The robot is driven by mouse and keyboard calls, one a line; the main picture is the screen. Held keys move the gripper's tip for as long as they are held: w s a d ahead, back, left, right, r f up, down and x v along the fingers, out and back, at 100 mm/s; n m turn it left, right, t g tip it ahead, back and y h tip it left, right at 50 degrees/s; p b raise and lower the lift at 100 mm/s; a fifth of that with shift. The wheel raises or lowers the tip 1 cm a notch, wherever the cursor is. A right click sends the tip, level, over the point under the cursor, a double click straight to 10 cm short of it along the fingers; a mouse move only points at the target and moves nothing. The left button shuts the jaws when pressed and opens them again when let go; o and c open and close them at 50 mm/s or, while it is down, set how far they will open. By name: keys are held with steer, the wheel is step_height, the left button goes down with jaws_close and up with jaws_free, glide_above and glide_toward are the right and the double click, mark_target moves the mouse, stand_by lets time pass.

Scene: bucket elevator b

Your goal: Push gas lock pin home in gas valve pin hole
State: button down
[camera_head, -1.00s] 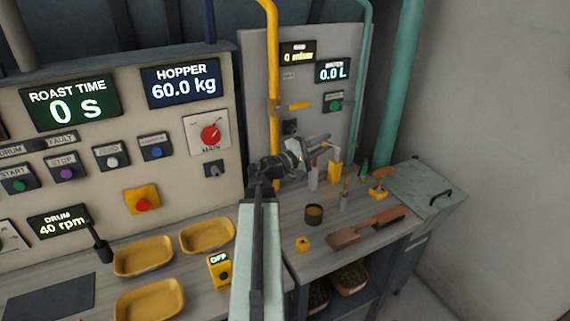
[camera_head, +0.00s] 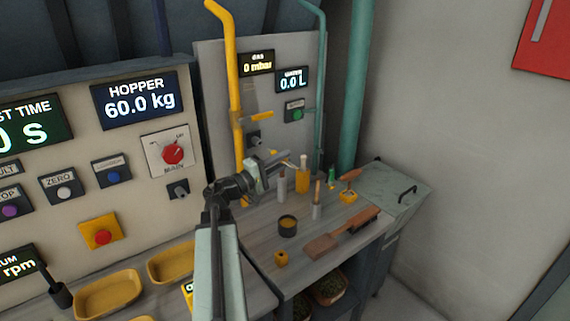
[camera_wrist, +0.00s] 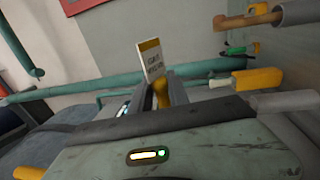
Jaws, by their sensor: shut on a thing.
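My gripper (camera_head: 284,160) is above the right-hand bench, in front of the grey panel. In the wrist view its dark fingers (camera_wrist: 163,98) are shut on a yellow piece (camera_wrist: 162,92), likely the gas lock pin. A white and yellow tag (camera_wrist: 151,61) with lettering that starts with "GAS" stands up beside it. The pin's tip is hidden. In the head view the yellow gas pipe (camera_head: 233,70) runs down the panel, with a yellow valve handle (camera_head: 256,117) beside it. I cannot make out the pin hole in either view.
Upright tools, a yellow-bodied bottle (camera_head: 302,180), a dark cup (camera_head: 287,225) and a brush (camera_head: 342,236) crowd the bench below. A teal pipe (camera_head: 352,90) stands right of the panel. The gas display (camera_head: 256,64) reads 0 mbar.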

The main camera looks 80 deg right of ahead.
steer(key=shift+w+d, duration=1.3)
steer(key=shift+d, duration=0.05)
stand_by(0.4)
steer(key=shift+w+d, duration=1.6)
steer(key=shift+d, duration=0.1)
steer(key=c, duration=1.2)
jaws_free()
steer(key=shift+o, duration=0.2)
steer(key=s+a, duration=0.7)
steer(key=shift+s+a, duration=0.15)
steer(key=shift+a, duration=0.25)
steer(key=shift+d, duration=0.1)
